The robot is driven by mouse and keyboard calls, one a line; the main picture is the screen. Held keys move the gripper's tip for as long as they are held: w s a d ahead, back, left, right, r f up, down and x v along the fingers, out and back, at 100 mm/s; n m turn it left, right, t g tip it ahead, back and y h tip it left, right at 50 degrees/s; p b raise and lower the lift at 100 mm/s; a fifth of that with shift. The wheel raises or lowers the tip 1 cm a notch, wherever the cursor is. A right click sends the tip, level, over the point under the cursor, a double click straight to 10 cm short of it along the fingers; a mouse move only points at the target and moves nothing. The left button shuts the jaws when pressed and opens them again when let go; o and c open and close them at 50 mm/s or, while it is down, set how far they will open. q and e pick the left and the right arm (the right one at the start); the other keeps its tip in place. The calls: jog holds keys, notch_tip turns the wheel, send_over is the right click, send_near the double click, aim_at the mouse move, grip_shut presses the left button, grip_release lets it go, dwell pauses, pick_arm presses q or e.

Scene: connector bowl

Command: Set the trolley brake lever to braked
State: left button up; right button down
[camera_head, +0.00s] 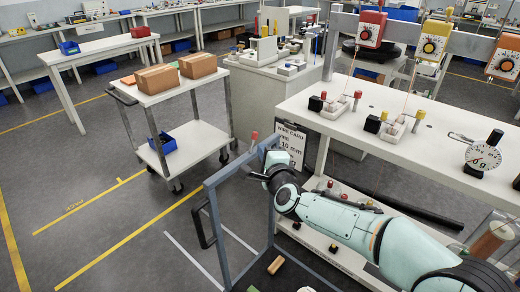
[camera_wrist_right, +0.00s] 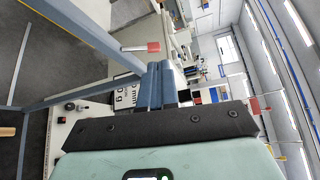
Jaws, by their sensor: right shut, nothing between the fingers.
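The trolley (camera_head: 212,222) has a blue-grey tube frame and stands at the lower middle of the head view. A lever with a red knob (camera_head: 254,136) rises at the top of its frame. The red knob also shows in the right wrist view (camera_wrist_right: 153,47), at the end of a pale rod. My right gripper (camera_head: 264,166) is at the top of the frame, just below the knob in the head view. In the wrist view its fingers (camera_wrist_right: 160,68) are shut and empty, close to the knob but apparently apart from it. My left gripper is not in view.
A white bench (camera_head: 420,150) with connectors and a dial gauge (camera_head: 482,156) stands right of the trolley. A white sign (camera_head: 290,142) hangs near the gripper. A white cart (camera_head: 185,90) with cardboard boxes is behind left. The floor at left is free.

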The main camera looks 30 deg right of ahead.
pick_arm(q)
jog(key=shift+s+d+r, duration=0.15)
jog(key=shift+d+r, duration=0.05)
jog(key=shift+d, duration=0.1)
pick_arm(e)
jog(key=v, duration=0.5)
jog(key=shift+s+r, duration=0.25)
jog(key=shift+s, duration=0.15)
